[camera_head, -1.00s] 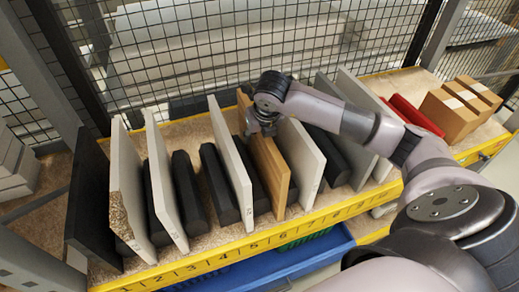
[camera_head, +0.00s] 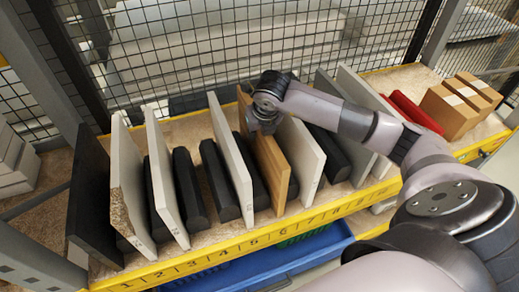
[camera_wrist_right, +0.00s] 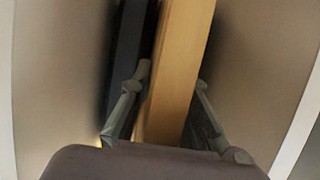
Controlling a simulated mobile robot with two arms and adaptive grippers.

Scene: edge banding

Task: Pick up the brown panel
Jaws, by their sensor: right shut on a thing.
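The brown panel (camera_head: 272,165) stands upright in the rack between a white panel on its left and another on its right. In the right wrist view the brown panel (camera_wrist_right: 180,70) runs between the two fingers. My right gripper (camera_head: 262,124) is at the panel's top edge toward the back, shut on it. One finger is on each side of the panel in the right wrist view (camera_wrist_right: 165,105). The fingertips are hidden in the head view. My left gripper is not in view.
White panels (camera_head: 231,155) (camera_head: 302,155) stand close on both sides, with black blocks (camera_head: 219,180) between slots. Red pieces (camera_head: 415,112) and cardboard boxes (camera_head: 449,112) are at the right. A wire mesh fence (camera_head: 240,50) rises behind. A blue bin (camera_head: 262,268) is below the numbered yellow edge.

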